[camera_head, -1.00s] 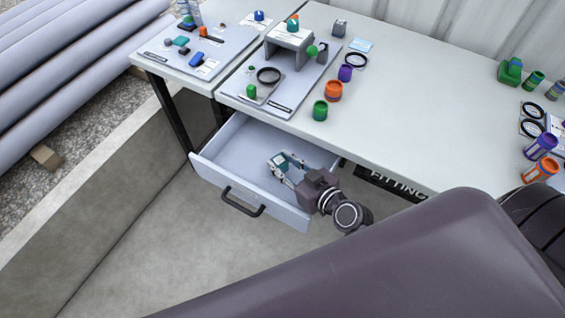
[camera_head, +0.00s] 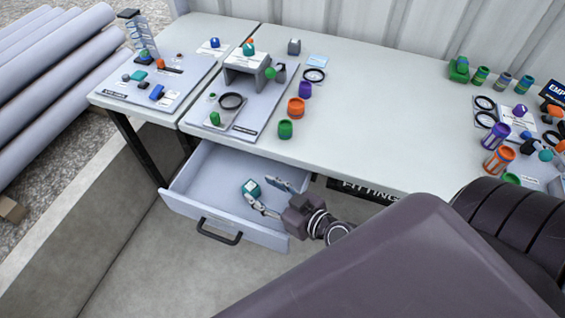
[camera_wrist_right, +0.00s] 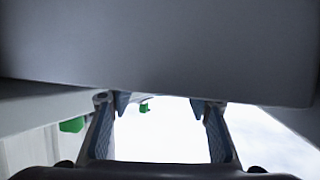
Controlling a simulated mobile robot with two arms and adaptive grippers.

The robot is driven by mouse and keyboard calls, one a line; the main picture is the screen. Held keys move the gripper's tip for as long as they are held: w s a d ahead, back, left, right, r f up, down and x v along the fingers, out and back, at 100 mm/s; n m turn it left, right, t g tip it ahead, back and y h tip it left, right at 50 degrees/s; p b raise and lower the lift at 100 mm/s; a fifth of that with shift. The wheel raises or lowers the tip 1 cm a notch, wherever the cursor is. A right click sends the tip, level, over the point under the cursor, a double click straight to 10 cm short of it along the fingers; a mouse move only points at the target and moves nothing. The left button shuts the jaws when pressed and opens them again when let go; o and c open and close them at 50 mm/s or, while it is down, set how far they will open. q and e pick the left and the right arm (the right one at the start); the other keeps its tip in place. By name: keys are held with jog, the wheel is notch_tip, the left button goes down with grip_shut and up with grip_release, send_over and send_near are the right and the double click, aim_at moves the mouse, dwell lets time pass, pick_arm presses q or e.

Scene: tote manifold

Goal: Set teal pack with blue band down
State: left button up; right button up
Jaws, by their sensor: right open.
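The teal pack (camera_head: 250,188) lies on the floor of the open drawer (camera_head: 218,170), a small block with a pale top; its blue band is not distinct at this size. My right gripper (camera_head: 261,191) reaches into the drawer from the right. Its fingers are spread wide, with the pack just ahead of and between the tips; I cannot tell whether either finger touches it. In the right wrist view the open fingers (camera_wrist_right: 160,125) have a bright white area between them, and I cannot make out the pack there. My left gripper is not in view.
The drawer's front panel with its black handle (camera_head: 219,232) faces me. The tabletop (camera_head: 390,120) overhangs behind it, carrying a green cup (camera_head: 285,129), an orange cup (camera_head: 296,108) and a grey stand (camera_head: 247,68). The drawer's left part is empty.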

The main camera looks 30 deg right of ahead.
jog(key=b+v, duration=0.1)
jog(key=v, duration=0.7)
jog(key=shift+r, duration=0.2)
